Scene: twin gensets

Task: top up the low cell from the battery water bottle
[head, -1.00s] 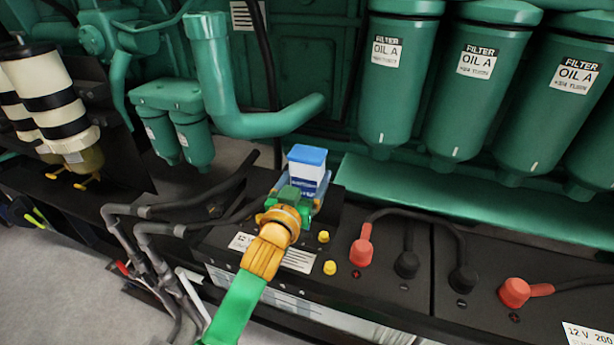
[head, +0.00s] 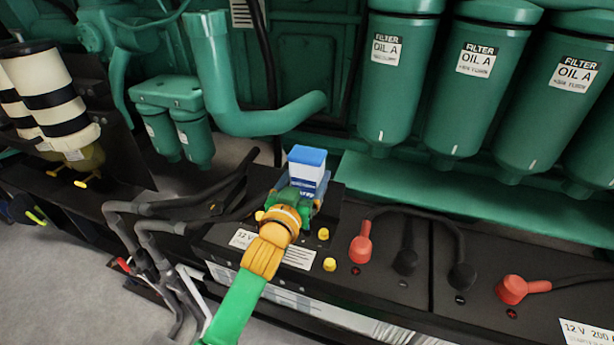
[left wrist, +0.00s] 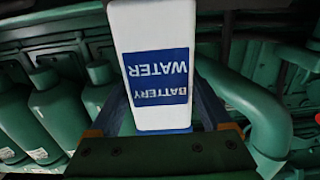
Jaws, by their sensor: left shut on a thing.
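The battery water bottle (head: 307,168) is white with a blue cap-like end and a blue label. In the head view it stands above the left battery (head: 215,233), blue end up. My left gripper (head: 301,195) is shut on it, with a finger on each side. In the left wrist view the bottle (left wrist: 155,60) fills the middle between the fingers, its "BATTERY WATER" label upside down. Yellow cell caps (head: 323,234) show on the battery top beside my gripper. The low cell cannot be told; my gripper and arm hide part of the battery top. My right gripper is out of view.
Red terminal boots (head: 361,249) and black cables (head: 408,258) lie to the right on the batteries. Green oil filters (head: 394,85) hang behind at the right. A thick green pipe (head: 232,115) stands behind the bottle. Grey hoses (head: 150,235) run at the left.

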